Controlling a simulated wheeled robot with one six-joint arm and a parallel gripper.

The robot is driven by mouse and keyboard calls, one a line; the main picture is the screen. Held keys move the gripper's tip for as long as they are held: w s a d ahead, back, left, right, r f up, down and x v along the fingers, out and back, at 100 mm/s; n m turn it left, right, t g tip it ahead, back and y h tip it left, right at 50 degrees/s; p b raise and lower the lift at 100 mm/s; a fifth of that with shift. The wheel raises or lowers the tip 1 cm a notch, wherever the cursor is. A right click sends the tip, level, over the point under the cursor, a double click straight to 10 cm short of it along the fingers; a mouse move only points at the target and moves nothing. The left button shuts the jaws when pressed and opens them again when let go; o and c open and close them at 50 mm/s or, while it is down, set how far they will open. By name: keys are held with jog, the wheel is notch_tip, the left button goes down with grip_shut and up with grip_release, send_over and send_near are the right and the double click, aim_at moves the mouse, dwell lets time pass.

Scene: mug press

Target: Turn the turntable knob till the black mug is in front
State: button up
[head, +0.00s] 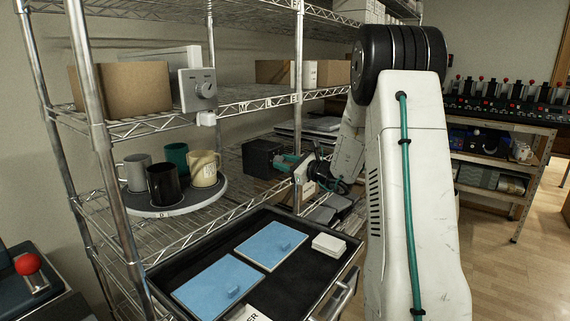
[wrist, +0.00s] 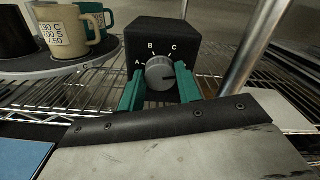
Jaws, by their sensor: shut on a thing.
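The round turntable (head: 205,200) on the wire shelf carries a black mug (head: 164,185) at its near edge, above a rim mark that looks like D. A grey mug (head: 135,172) is left, a teal mug (head: 175,157) behind and a cream mug (head: 204,169) right. In the wrist view the cream mug (wrist: 64,32) stands above rim letter C, with the black mug cut off at left. The black box (wrist: 160,35) bears a grey knob (wrist: 160,73) with letters A, B and C visible. My gripper (wrist: 160,90) is shut on the knob, one green finger on each side.
A shelf post (wrist: 248,50) stands right of the box. Below the shelf is an open drawer (head: 345,285) with blue pads (head: 218,288) and white tiles (head: 329,244).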

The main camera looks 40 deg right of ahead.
jog(key=o, duration=1)
jog(key=shift+s, duration=0.1)
jog(key=v, duration=0.7)
jog(key=shift+s, duration=0.3)
jog(key=shift+f, duration=0.1)
